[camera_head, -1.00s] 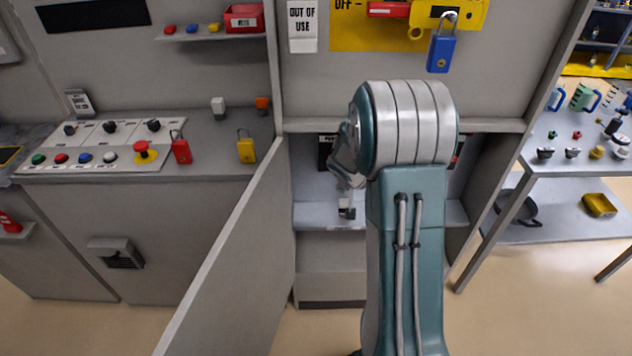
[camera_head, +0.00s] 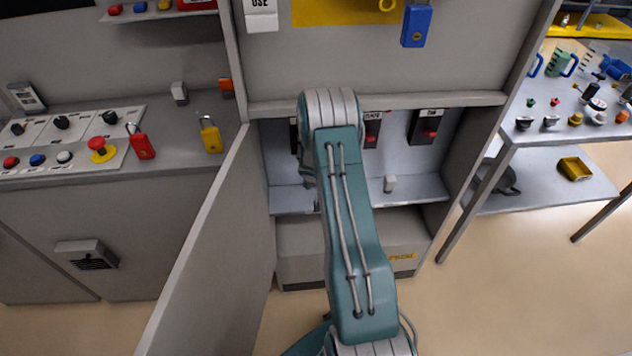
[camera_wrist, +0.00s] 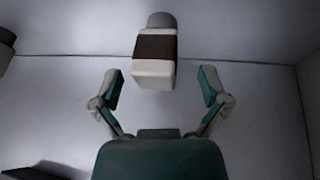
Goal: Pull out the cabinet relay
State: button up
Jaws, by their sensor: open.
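In the wrist view, a pale block with a brown band and a rounded grey end (camera_wrist: 155,62), apparently the relay, stands in front of a light panel. My open gripper (camera_wrist: 161,86) has one finger on either side of its near end, with clear gaps and no visible contact. In the head view, the open cabinet (camera_head: 408,190) has my arm reaching into it. The arm hides my gripper and whatever is directly in front of it. A small pale block (camera_head: 390,183) shows right of the arm on the cabinet shelf; I cannot tell if it is the same thing.
The cabinet door (camera_head: 205,255) stands open left of my arm. Black units with red parts (camera_head: 427,127) hang inside the cabinet. A blue padlock (camera_head: 416,25) hangs above the opening. A control panel (camera_head: 60,140) is left, a table (camera_head: 555,133) right.

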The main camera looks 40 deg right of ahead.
jog(key=x, duration=0.3)
jog(key=shift+d+r, duration=0.1)
jog(key=shift+d, duration=0.1)
jog(key=shift+w+f, duration=0.15)
jog(key=shift+f, duration=0.25)
jog(key=shift+a, duration=0.15)
jog(key=shift+f, duration=0.1)
jog(key=c, duration=1.1)
jog(key=o, duration=0.6)
jog(key=shift+c, duration=0.2)
jog(key=c, duration=0.4)
jog(key=shift+o, duration=0.2)
